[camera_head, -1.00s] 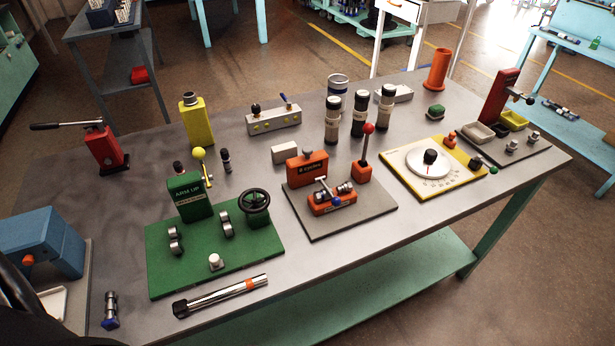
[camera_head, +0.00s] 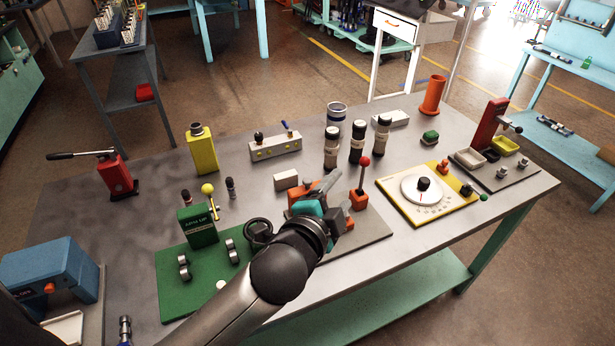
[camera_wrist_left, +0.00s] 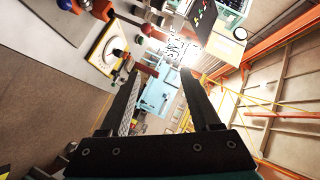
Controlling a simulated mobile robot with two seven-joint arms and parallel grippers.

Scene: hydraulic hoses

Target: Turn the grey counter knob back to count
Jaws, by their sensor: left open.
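No knob can be clearly made out as the grey counter knob. A yellow-edged board (camera_head: 392,197) at the right carries a white dial (camera_head: 407,189) with a dark knob (camera_head: 424,184); this dial also shows in the left wrist view (camera_wrist_left: 101,50). An orange unit (camera_head: 294,191) stands on a grey plate (camera_head: 375,229), and my arm hides most of it. My left gripper (camera_head: 328,186) is above this unit, left of the red-ball lever (camera_head: 364,175). In the left wrist view its fingers (camera_wrist_left: 162,80) are apart with nothing between them. My right gripper is not in view.
A green plate (camera_head: 180,285) with a green box (camera_head: 197,226) and handwheel lies left of my arm. Dark cylinders (camera_head: 357,143) stand behind the orange unit. A red stand (camera_head: 490,130) is at the far right. The table's front right strip is clear.

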